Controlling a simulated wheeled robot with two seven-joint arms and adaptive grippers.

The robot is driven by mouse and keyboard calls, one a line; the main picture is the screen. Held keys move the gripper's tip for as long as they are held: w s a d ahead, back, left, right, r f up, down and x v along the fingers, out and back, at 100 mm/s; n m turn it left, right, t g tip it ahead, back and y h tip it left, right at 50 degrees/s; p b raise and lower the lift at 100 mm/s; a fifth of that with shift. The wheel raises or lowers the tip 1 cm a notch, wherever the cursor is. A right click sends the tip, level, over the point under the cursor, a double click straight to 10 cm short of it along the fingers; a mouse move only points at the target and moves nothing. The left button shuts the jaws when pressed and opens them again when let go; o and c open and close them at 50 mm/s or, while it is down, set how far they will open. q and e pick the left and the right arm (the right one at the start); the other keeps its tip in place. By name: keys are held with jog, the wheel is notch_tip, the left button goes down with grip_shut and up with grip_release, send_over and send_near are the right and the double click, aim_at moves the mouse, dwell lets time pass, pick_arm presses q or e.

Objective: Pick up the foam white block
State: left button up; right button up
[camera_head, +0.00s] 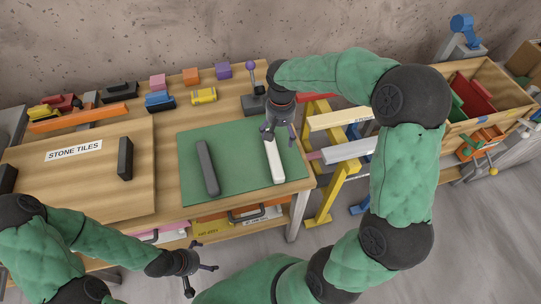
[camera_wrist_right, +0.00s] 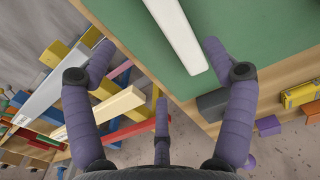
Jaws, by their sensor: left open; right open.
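The white block (camera_head: 275,163) lies on the green mat (camera_head: 232,190), near its right side. In the right wrist view the white block (camera_wrist_right: 178,35) is in the upper middle, with its near end between my spread fingers. My right gripper (camera_head: 276,134) is open and empty over the far end of the block; its fingers show in the right wrist view (camera_wrist_right: 157,60). I cannot tell whether a finger touches the block. My left gripper (camera_head: 194,271) is open and empty, in front of the table and away from the block.
A dark grey bar (camera_head: 207,167) lies on the mat left of the white block. A board labelled "STONE TILES" (camera_head: 90,185) lies at the left. Small coloured blocks and a yellow item (camera_head: 204,96) stand along the back. A yellow rack (camera_head: 322,205) stands right of the table.

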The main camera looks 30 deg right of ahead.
aim_at(276, 153)
jog(key=shift+w+f+b, duration=0.3)
jog(key=shift+f+b, duration=0.05)
jog(key=shift+f, duration=0.4)
notch_tip(276, 153, down, 5)
jog(key=shift+f+b, duration=0.2)
jog(key=shift+b, duration=0.6)
jog(key=f, duration=0.1)
jog(key=f+b, duration=0.1)
jog(key=f, duration=0.1)
jog(key=a+f+b, duration=0.1)
jog(key=f, duration=0.1)
jog(key=shift+s, duration=0.1)
jog(key=c, duration=1)
